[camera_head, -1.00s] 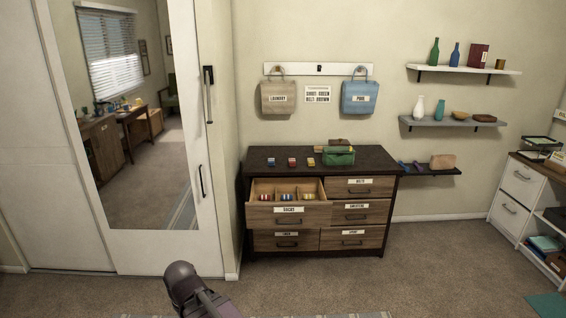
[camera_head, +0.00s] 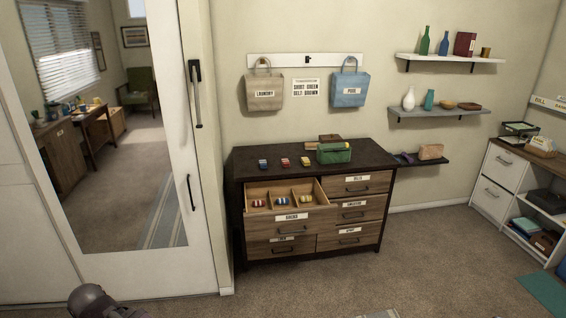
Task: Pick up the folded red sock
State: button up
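Three small folded socks lie in a row on the dark top of the dresser (camera_head: 370,158): a blue one (camera_head: 263,164) at left, a red one (camera_head: 285,162) in the middle and a yellow one (camera_head: 306,160) at right. The open top left drawer (camera_head: 290,221) has three compartments. They hold a red striped roll (camera_head: 259,203), a blue one (camera_head: 283,202) and a yellow one (camera_head: 306,199), all small and hard to make out. A dark rounded part of my arm shows at the bottom left, far from the dresser. No gripper fingers show.
A laundry bag (camera_head: 264,92) and a blue bag (camera_head: 350,89) hang above. Shelves (camera_head: 440,110) are at right. The carpet (camera_head: 420,270) before the dresser is clear.

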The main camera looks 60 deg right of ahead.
aim_at(285, 163)
jog(key=z, duration=0.05)
jog(key=i, duration=0.85)
jog(key=z, duration=0.6)
jog(key=i, duration=0.5)
jog(key=z, duration=1)
jog(key=i, duration=1.6)
jog(key=z, duration=0.15)
